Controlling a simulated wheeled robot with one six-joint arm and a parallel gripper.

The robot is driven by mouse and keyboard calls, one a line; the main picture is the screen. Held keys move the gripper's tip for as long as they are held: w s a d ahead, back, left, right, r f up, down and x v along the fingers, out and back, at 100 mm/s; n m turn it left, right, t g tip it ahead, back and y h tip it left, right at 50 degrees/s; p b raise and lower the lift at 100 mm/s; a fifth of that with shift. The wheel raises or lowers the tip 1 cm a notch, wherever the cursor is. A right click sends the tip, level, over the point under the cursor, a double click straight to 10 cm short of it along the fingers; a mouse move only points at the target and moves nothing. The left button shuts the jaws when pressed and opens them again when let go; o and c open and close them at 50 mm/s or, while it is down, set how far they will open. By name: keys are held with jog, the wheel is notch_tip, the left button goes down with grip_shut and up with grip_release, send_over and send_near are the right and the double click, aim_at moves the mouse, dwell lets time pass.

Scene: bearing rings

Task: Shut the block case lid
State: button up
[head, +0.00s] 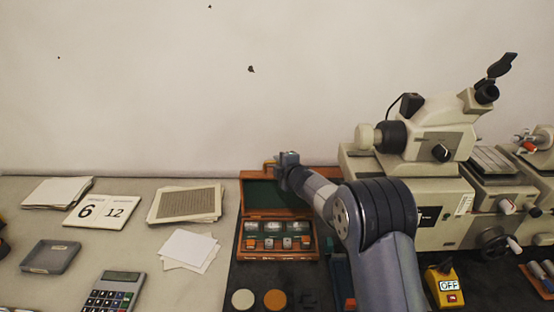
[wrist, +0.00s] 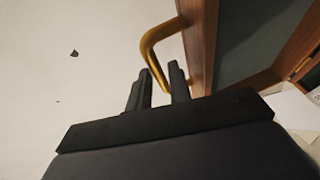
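The block case (head: 281,241) is a wooden box with several blocks in it, on the dark mat in the middle of the head view. Its green-lined lid (head: 260,195) stands raised at the back, with the arm in front of its right part. In the wrist view the lid (wrist: 203,45) is upright at the right. A brass handle (wrist: 150,45) sticks out from the lid's edge. My gripper (wrist: 158,82) has its two fingers apart, with a gap between the tips. The handle's lower end is at the fingertips; I cannot tell whether it is between them or beyond.
A large beige instrument (head: 420,190) stands close on the right of my arm. A yellow OFF switch box (head: 445,287) is at the front right. Papers (head: 187,204), a calculator (head: 115,292) and a grey tray (head: 50,257) lie to the left.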

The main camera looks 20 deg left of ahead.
jog(key=shift+x, duration=0.85)
grip_shut()
